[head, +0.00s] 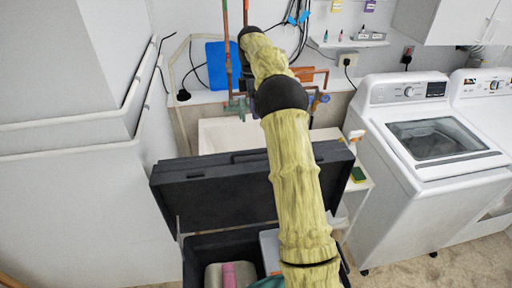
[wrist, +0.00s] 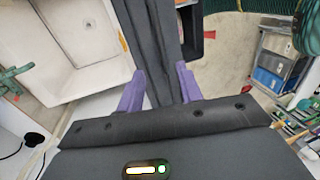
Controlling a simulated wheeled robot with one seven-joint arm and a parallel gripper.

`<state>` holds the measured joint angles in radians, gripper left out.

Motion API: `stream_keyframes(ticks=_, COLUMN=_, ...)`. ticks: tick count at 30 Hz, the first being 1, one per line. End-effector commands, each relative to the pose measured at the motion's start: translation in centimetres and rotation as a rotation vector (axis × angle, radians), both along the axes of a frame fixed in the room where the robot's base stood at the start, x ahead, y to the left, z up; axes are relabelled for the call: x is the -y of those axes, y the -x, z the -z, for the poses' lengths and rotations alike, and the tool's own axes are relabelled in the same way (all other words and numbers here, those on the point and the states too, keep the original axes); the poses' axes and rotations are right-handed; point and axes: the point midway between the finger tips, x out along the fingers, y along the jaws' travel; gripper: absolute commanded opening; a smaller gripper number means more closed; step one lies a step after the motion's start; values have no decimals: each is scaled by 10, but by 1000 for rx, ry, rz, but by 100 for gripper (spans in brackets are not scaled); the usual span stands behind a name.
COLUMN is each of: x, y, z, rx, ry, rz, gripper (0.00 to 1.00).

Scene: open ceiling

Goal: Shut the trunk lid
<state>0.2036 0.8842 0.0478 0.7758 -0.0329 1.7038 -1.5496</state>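The dark grey trunk (head: 197,247) stands at the bottom of the head view with its lid (head: 205,198) raised and tilted back. My arm crosses in front of the lid's right part and hides some of it. In the wrist view my gripper (wrist: 160,88) shows two purple fingers set well apart. The lid's dark edge (wrist: 158,50) runs between the fingers. I cannot tell whether either finger touches it. The gripper itself cannot be made out in the head view.
A white sink (head: 225,135) stands behind the lid. A white washing machine (head: 425,150) is to the right. Inside the trunk lies a pale item with a pink stripe (head: 230,275).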

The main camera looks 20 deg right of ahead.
Motion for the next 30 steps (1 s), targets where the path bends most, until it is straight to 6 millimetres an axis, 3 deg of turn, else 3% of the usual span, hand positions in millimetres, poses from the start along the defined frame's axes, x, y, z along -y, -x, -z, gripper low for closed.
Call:
stream_keyframes(ticks=14, x=-3, y=14, z=54, rx=-5, ry=-2, rz=0, gripper=36)
stream_keyframes(ticks=30, x=-6, y=30, z=131, rx=-2, ry=-2, rz=-1, gripper=36)
